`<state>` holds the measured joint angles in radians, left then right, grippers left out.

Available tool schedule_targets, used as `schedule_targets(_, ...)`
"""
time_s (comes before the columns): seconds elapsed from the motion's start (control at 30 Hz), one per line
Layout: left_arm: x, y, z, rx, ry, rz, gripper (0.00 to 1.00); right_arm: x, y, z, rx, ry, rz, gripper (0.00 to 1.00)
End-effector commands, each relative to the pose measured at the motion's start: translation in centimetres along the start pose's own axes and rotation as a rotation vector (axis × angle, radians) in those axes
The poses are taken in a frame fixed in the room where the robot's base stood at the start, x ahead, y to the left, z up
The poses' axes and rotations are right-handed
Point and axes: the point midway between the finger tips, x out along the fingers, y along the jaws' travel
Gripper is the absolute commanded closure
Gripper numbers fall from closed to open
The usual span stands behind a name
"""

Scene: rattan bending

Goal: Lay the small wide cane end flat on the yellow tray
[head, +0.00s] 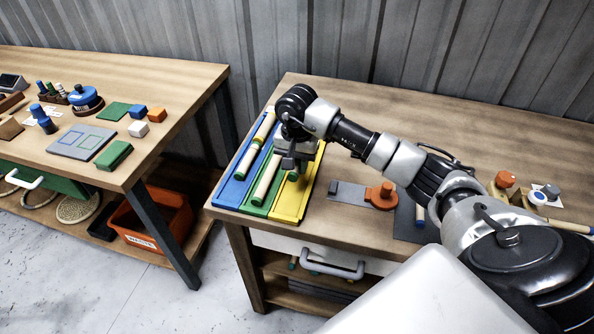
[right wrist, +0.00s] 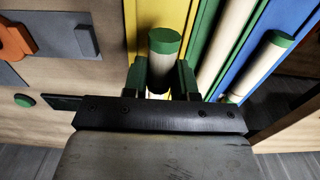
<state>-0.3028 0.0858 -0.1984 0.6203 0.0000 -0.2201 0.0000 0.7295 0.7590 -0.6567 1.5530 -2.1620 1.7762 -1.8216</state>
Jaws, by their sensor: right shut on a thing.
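My right gripper (head: 292,165) is shut on a short, wide pale cane piece with a green end (head: 293,177). In the right wrist view the green end (right wrist: 165,42) points up between the two fingers (right wrist: 162,82). The piece is over the yellow tray (head: 286,207), which also shows in the right wrist view (right wrist: 130,24). I cannot tell whether it touches the tray. The gripper hides part of the tray. My left gripper is not in view.
A green tray (head: 252,209) with a long cane (head: 266,180) lies left of the yellow one. A blue tray (head: 226,195) with canes (head: 247,163) is farther left. An orange-and-grey fixture (head: 380,196) stands to the right. A second table (head: 185,85) is at left.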

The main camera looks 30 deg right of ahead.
Motion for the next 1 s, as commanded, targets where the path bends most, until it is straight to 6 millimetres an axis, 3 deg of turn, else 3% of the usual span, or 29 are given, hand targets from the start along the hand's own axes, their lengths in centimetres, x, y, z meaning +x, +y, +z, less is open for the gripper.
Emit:
schedule_targets(0.3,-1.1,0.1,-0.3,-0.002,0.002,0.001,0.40,3.8,0.1,0.1,0.000,-0.003,0.002,0.95)
schedule_targets(0.67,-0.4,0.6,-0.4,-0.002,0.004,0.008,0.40,4.4,0.1,0.0,-0.001,0.000,0.000,0.95)
schedule_targets(0.7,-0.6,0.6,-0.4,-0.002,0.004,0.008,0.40,4.2,0.1,0.0,-0.001,0.000,0.000,0.67)
schedule_targets(0.8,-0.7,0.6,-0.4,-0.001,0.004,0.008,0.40,4.2,0.1,0.0,-0.001,-0.001,0.000,0.51)
schedule_targets(0.83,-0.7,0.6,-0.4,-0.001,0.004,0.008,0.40,4.2,0.1,0.0,-0.001,-0.001,0.000,0.47)
schedule_targets(1.0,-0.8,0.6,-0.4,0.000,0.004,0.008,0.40,4.0,0.1,0.0,-0.001,-0.001,0.000,0.47)
